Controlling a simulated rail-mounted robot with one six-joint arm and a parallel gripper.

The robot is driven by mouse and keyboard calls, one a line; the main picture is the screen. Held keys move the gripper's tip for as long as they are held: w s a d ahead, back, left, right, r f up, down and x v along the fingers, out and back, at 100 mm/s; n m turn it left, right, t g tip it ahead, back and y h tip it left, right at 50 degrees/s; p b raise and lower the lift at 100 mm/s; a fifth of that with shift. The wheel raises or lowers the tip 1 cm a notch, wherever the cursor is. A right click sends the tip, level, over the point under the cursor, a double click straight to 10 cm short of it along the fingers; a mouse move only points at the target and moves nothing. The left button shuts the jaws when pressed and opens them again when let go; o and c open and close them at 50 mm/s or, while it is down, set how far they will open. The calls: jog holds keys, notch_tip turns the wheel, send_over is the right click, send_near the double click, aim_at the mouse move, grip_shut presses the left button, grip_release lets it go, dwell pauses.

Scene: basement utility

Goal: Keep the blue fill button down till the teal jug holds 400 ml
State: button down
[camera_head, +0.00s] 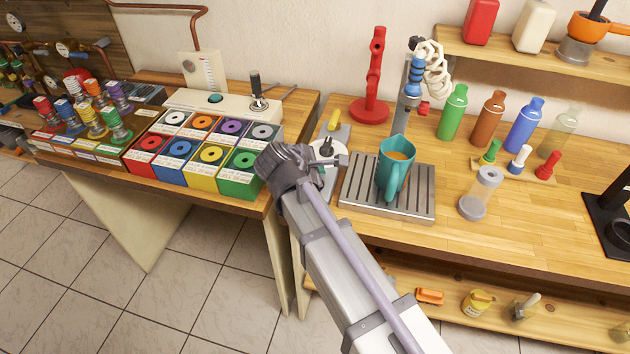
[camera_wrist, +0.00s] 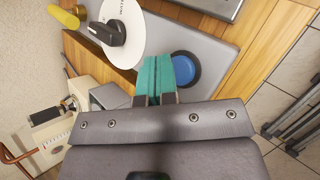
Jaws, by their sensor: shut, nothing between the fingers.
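The teal jug (camera_head: 392,178) stands upright on a slatted metal drip tray (camera_head: 428,206), under a spout with a blue collar (camera_head: 415,75). Orange-brown liquid shows inside the jug; no level marks are readable. In the wrist view the blue fill button (camera_wrist: 187,68) sits on a grey panel (camera_wrist: 205,48). My gripper (camera_wrist: 166,72) is shut and empty, its teal fingertips overlapping the button's left side in that view. I cannot tell whether they touch or press it. In the head view my gripper (camera_head: 323,168) is at the panel left of the jug, and the button is hidden.
A dial with a black knob (camera_wrist: 112,33) and a yellow knob (camera_wrist: 64,17) share the panel. A red stand (camera_head: 376,85) is behind. Several bottles, including a green one (camera_head: 453,112), and a clear cylinder (camera_head: 481,190) stand right. Coloured boxes (camera_head: 190,165) fill the left bench.

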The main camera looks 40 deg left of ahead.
jog(key=shift+f, duration=0.1)
dwell(0.4)
jog(key=shift+f+b, duration=0.3)
jog(key=shift+b, duration=0.1)
jog(key=shift+f+b, duration=0.5)
dwell(0.4)
dwell(1.8)
jog(key=shift+r+p, duration=0.9)
jog(key=shift+r, duration=0.05)
notch_tip(320, 180, up, 5)
jog(key=p, duration=0.5)
